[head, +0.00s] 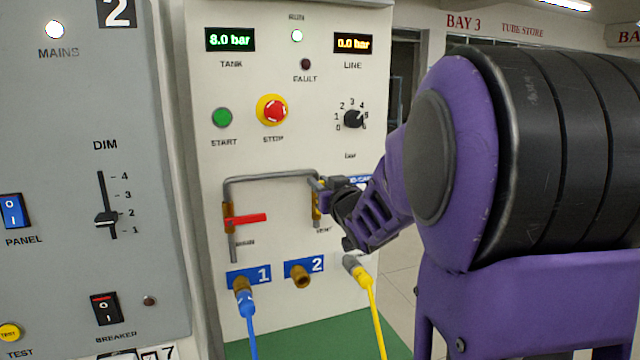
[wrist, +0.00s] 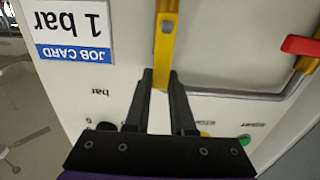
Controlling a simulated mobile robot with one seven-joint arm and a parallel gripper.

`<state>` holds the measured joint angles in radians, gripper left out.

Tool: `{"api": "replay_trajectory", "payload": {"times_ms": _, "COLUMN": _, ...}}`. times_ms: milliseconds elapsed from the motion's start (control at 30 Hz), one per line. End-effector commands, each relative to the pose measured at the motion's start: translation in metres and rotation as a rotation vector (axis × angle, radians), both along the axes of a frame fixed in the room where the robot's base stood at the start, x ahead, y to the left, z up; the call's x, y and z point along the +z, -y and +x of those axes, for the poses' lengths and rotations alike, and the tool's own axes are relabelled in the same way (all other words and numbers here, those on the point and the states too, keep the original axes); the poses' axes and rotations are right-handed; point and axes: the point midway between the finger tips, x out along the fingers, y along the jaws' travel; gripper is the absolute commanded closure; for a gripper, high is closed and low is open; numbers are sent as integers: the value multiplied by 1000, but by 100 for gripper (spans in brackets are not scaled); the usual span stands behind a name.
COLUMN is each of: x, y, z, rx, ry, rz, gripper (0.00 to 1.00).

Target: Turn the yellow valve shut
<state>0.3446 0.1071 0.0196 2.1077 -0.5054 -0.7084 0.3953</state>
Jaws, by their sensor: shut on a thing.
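The yellow valve (head: 316,205) sits on the right leg of the grey pipe, above the partly hidden label VENT. Its yellow handle (wrist: 166,45) lies in line with the pipe leg, upright on the panel. My gripper (head: 322,189) is at the upper end of this handle. In the wrist view, which looks upside down, my gripper's two dark fingers (wrist: 161,76) are shut on the end of the yellow handle, one on each side. My wrist and arm cover part of the panel to the right in the head view.
A blue hose (head: 249,318) is on port 1; brass port 2 (head: 301,279) is bare. A yellow hose (head: 372,305) hangs to its right. Displays read tank 8.0 bar, line 0.0 bar. A job card (wrist: 75,30) says 1 bar.

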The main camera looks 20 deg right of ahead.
Motion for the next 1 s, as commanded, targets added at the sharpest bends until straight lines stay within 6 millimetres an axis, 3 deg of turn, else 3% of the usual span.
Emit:
{"api": "replay_trajectory", "payload": {"times_ms": 67, "x": 0, "y": 0, "z": 0, "rx": 0, "ry": 0, "rz": 0, "gripper": 100}}
{"api": "replay_trajectory", "payload": {"times_ms": 567, "x": 1, "y": 3, "z": 0, "rx": 0, "ry": 0, "rz": 43, "gripper": 100}}
{"api": "replay_trajectory", "payload": {"times_ms": 1000, "x": -1, "y": 22, "z": 0, "rx": 0, "ry": 1, "rz": 365, "gripper": 100}}
